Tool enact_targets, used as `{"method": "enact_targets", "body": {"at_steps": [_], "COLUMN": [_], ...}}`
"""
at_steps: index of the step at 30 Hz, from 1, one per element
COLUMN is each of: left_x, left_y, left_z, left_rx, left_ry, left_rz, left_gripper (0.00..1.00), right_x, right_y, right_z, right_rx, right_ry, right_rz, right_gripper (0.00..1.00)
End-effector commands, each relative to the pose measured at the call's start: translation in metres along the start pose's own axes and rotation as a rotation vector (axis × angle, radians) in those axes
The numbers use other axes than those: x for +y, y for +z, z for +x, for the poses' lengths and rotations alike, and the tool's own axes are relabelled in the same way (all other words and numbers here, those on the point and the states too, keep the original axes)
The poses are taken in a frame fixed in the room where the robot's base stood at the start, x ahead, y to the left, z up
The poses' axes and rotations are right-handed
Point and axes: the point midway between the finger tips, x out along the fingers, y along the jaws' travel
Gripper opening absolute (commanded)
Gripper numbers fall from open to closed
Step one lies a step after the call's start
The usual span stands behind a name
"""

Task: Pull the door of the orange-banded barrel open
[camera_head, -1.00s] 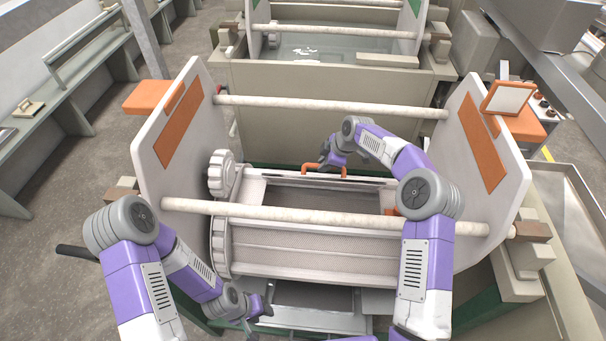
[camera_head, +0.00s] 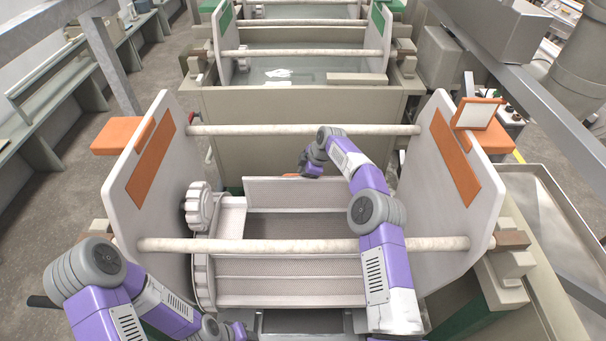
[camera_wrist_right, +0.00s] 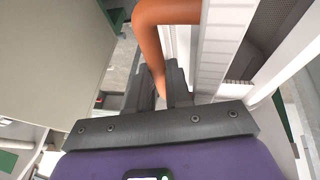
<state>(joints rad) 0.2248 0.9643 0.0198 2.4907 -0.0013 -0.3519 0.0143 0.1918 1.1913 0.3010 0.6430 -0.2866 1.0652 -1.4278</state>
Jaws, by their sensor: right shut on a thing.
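The orange-banded barrel (camera_head: 290,292) lies between two white end plates with orange bands (camera_head: 152,164). Its door (camera_head: 300,193) stands raised along the far edge, its perforated face toward me, and the opening below it shows. My right gripper (camera_head: 310,168) is behind the door's upper edge, shut on the orange door handle (camera_head: 288,176). In the right wrist view, the handle (camera_wrist_right: 163,45) runs down between the fingers (camera_wrist_right: 164,88). My left gripper (camera_head: 232,331) is low at the bottom edge, left of the barrel's front; its fingers are too unclear to judge.
Two pale rods (camera_head: 300,130) span the end plates; the nearer rod (camera_head: 290,246) crosses in front of the barrel opening. A white gear (camera_head: 199,205) sits at the barrel's left end. A tank (camera_head: 300,115) stands behind, and a metal tray (camera_head: 560,220) lies right.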

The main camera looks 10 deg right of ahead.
Motion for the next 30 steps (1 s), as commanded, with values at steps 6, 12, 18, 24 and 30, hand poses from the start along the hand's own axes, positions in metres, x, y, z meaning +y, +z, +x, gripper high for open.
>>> {"method": "enact_targets", "body": {"at_steps": [6, 12, 18, 24, 30], "left_x": [0.000, 0.000, 0.000, 0.000, -0.001], "left_y": [0.000, 0.000, 0.000, 0.000, 0.000], "left_z": [0.000, 0.000, 0.000, 0.000, 0.001], "left_rx": [0.000, 0.000, 0.000, 0.000, 0.000], "left_ry": [0.000, 0.000, 0.000, 0.000, 0.000], "left_rz": [0.000, 0.000, 0.000, 0.000, 0.000], "left_gripper": [0.43, 0.43, 0.43, 0.43, 0.43], "right_x": [0.002, 0.002, 0.002, 0.001, 0.002], "right_y": [0.002, 0.002, 0.001, 0.001, 0.001], "right_z": [0.000, 0.000, 0.000, 0.000, -0.011], "right_rx": [-0.004, -0.003, -0.002, -0.001, 0.000], "right_ry": [0.003, 0.004, 0.003, 0.002, 0.003], "right_rz": [0.003, 0.002, 0.001, 0.000, 0.000], "right_gripper": [0.00, 0.00, 0.44, 0.44, 0.44]}}
